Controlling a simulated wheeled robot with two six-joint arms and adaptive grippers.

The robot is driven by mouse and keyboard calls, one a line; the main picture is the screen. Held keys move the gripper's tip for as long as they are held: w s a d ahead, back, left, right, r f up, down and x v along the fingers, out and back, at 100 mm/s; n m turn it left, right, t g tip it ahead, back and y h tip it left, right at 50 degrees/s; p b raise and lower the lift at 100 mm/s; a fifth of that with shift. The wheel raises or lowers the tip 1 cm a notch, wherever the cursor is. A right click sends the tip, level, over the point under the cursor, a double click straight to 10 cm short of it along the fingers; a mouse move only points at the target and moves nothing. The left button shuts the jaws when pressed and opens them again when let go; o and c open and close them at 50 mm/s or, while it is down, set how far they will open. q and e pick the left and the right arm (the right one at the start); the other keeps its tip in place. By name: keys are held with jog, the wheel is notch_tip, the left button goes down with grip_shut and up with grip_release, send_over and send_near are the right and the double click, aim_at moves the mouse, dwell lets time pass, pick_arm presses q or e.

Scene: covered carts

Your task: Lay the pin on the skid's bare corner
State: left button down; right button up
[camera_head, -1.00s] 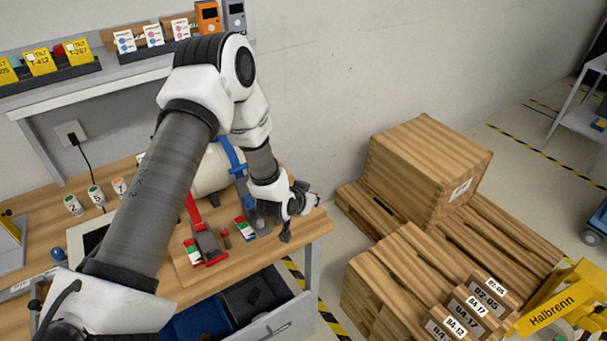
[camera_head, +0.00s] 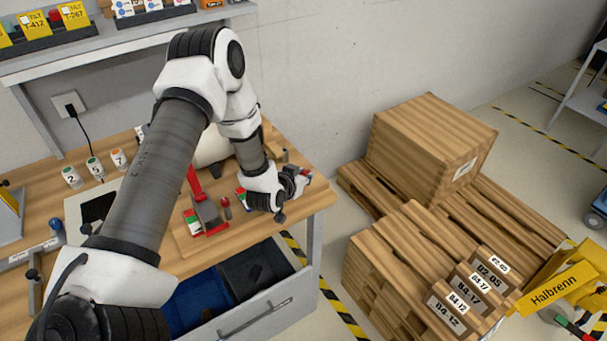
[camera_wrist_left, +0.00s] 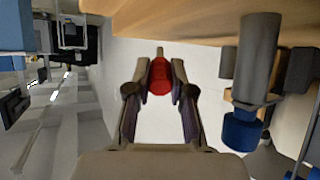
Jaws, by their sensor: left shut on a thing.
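My left gripper (camera_head: 300,178) is above the right end of the wooden bench, near its right edge. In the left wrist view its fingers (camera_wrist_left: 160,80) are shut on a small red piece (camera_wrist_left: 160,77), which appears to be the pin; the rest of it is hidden. The wooden skid (camera_head: 357,187) lies on the floor right of the bench, with a large crate (camera_head: 425,135) on it. Its left corner is bare. My right gripper is out of view.
A drawer with dark bins (camera_head: 255,270) is open below. Black-yellow floor tape (camera_head: 345,318) runs between bench and skids. A yellow Halbrenn truck (camera_head: 555,287) stands at right.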

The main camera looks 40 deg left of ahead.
pick_arm(q)
jog(key=shift+f+b, duration=0.4)
jog(key=shift+f, duration=0.1)
dwell(0.3)
jog(key=c, duration=0.9)
grip_release()
jog(key=shift+c, duration=0.2)
jog(key=shift+r, duration=0.1)
notch_tip(320, 180, up, 10)
